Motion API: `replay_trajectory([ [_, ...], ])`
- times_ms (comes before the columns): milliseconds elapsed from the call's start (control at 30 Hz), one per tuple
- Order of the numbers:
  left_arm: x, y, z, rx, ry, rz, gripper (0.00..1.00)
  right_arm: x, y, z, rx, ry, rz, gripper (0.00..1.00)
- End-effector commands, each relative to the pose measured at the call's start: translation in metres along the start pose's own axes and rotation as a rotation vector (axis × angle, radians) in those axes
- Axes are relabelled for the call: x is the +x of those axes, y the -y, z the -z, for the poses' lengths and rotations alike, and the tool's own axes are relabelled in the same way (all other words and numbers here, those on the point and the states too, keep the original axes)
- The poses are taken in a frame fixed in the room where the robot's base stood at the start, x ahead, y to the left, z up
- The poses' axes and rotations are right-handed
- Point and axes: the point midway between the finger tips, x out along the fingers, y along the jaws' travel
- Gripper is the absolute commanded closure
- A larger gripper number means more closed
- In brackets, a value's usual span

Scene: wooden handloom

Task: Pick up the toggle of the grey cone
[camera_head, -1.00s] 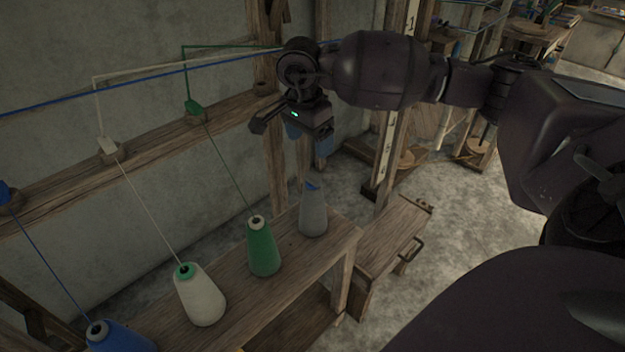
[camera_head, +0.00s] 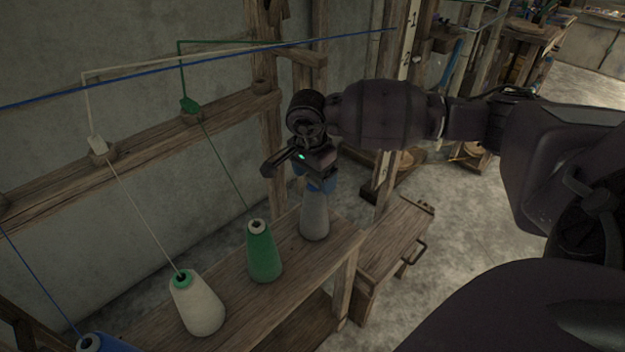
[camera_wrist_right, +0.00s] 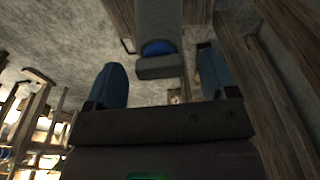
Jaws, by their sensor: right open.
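The grey cone (camera_head: 314,222) stands upright at the right end of the wooden shelf. It also shows at the top of the right wrist view (camera_wrist_right: 160,18), with a blue rounded part (camera_wrist_right: 158,48) at its end. A grey bar-like piece, seemingly the toggle (camera_wrist_right: 161,68), lies across that end. My right gripper (camera_head: 312,184) is just above the cone's top and hides it in the head view. Its two blue fingers are apart on either side of the grey piece in the wrist view, with gaps on both sides. My left gripper is not in view.
A green cone (camera_head: 263,255), a white cone (camera_head: 198,305) and a partly cut-off blue cone (camera_head: 105,344) share the shelf (camera_head: 285,291). Threads rise from them towards the wall rail (camera_head: 140,152). A wooden bench (camera_head: 392,245) stands to the right.

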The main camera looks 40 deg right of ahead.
Motion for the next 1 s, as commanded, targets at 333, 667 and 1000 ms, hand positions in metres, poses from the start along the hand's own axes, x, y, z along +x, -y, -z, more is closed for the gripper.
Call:
replay_trajectory([
  [333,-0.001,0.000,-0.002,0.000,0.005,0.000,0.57,0.000,0.000,0.000,0.000,0.000,0.004,0.38],
  [667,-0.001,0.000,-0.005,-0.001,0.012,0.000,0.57,0.000,0.000,0.000,0.000,0.000,0.003,0.74],
  [1000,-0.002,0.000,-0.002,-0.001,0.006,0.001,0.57,-0.008,0.001,0.001,0.000,-0.001,0.007,0.74],
])
